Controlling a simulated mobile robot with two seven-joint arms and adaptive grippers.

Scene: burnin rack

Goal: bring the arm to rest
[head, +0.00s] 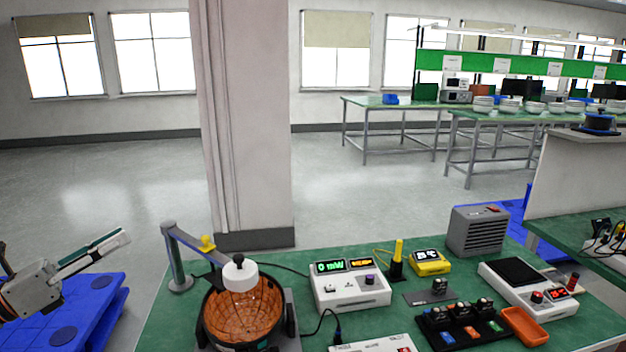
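My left arm comes in from the left edge, and its gripper (122,236) points up and right above a blue pallet-like platform (75,310), left of the green bench. Its fingers overlap from this side, so I cannot tell whether it is open or shut. I see nothing held at its tips. It is clear of the bench and its equipment. My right arm and gripper are not in view.
The green bench (160,325) holds a black round vessel with an orange inside (243,318), a grey post with an arm (176,260), a white meter (349,290), a black tray of small parts (462,325), an orange tray (524,327) and a grey vented box (477,232). A pillar (245,120) stands behind.

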